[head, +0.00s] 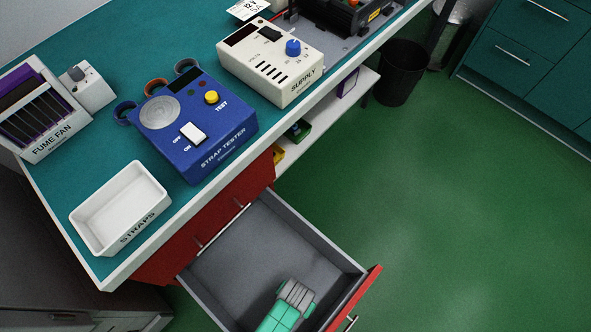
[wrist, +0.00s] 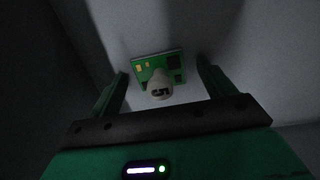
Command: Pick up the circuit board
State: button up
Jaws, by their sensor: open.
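The circuit board (wrist: 173,60) is green with dark chips and a small yellowish part. It lies on a grey surface in the wrist view. A pale round knob-like part with dark marks (wrist: 159,85) stands at its near edge. My gripper (wrist: 161,72) is open, with one green finger to each side of the board and a gap on both sides. In the head view my arm's teal and grey end (head: 285,306) reaches into the open drawer (head: 232,262). The board and fingertips cannot be made out there.
The drawer's grey walls surround my arm's end, with its red front (head: 362,295) at right. Above it, the teal bench carries a white straps tray (head: 112,190), a blue strap tester (head: 185,120), a supply box (head: 268,60) and a fume fan (head: 45,110).

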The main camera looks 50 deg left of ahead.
jog(key=shift+r, duration=0.1)
jog(key=c, duration=1.1)
